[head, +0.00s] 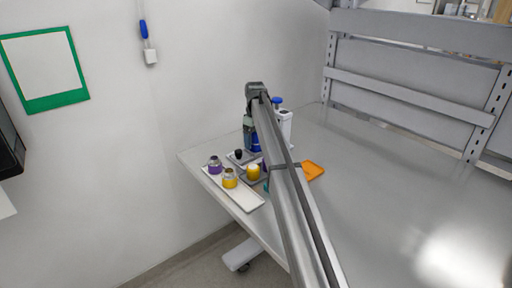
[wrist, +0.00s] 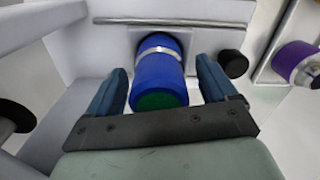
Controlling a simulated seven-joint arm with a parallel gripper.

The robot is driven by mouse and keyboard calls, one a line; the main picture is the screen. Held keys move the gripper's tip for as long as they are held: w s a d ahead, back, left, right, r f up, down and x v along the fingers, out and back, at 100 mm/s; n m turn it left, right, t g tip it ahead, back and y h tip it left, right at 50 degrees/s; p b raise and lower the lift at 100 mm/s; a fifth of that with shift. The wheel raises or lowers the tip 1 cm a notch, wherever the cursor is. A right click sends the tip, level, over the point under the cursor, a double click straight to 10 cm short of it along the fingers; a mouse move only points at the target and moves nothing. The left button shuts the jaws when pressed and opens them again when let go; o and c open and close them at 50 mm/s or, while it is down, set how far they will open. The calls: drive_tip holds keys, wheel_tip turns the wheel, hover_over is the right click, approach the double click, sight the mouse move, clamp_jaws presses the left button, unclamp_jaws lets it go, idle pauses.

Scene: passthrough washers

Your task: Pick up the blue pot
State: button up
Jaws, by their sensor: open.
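The blue pot (wrist: 158,72) is a blue cylinder with a silver band and a green end, seen in the wrist view. It lies between the two fingers of my open gripper (wrist: 168,88), with a finger on each side. I cannot tell whether the fingers touch it. In the head view a blue patch of it (head: 256,142) shows below my gripper, and my arm hides most of that spot.
A white tray (head: 245,202) at the table's left edge holds a purple-banded pot (head: 214,165) and a yellow-banded pot (head: 230,179). A yellow pot (head: 253,172), a white device (head: 284,128) and an orange tray (head: 313,171) are close by. The table's right side (head: 390,180) is clear.

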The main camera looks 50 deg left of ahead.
drive_tip(key=shift+f, duration=0.75)
drive_tip(key=c, duration=1.2)
drive_tip(key=shift+r, duration=0.15)
drive_tip(key=shift+r, duration=6.4)
